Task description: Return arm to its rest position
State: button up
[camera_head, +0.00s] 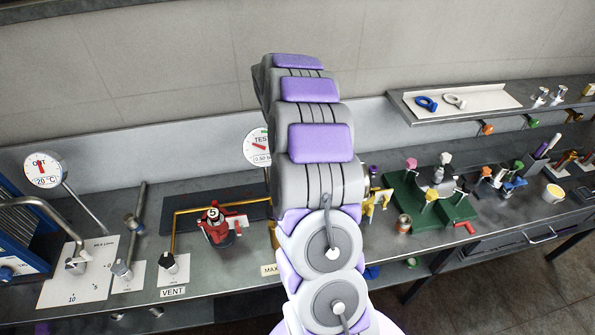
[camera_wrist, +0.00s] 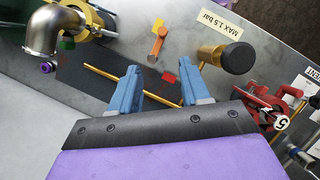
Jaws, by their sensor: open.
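My arm, with purple and grey links, rises through the middle of the head view and hides part of the bench behind it. My gripper is hidden in the head view. In the wrist view my gripper (camera_wrist: 158,92) shows two blue fingers spread apart with nothing between them. Past the fingers lie a dark panel and a thin brass pipe (camera_wrist: 107,76) on the bench. A red device marked 5 (camera_wrist: 262,108) is to the right of the fingers, and it also stands on the bench in the head view (camera_head: 217,228).
A dial (camera_head: 42,170) stands at left and another dial (camera_head: 257,147) is partly behind my arm. A green block with valves (camera_head: 432,205) is right of my arm. A shelf (camera_head: 470,114) holds rings. In the wrist view a black knob (camera_wrist: 237,57) and steel elbow (camera_wrist: 42,35) are near the fingers.

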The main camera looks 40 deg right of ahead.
jog(key=s+a+r+t+b, duration=0.1)
jog(key=s+a+r, duration=0.3)
jog(key=a, duration=0.5)
jog(key=s+a+r+b, duration=0.2)
jog(key=s+a+r, duration=0.15)
jog(key=a, duration=0.65)
jog(key=s+a+b, duration=0.1)
jog(key=s+a, duration=0.4)
jog(key=s, duration=0.3)
jog(key=s+a+t+b, duration=0.1)
jog(key=s+a, duration=0.4)
jog(key=s, duration=0.4)
jog(key=shift+f+m+t, duration=0.3)
jog(key=shift+f, duration=0.15)
jog(key=shift+f, duration=0.1)
dwell(1.9)
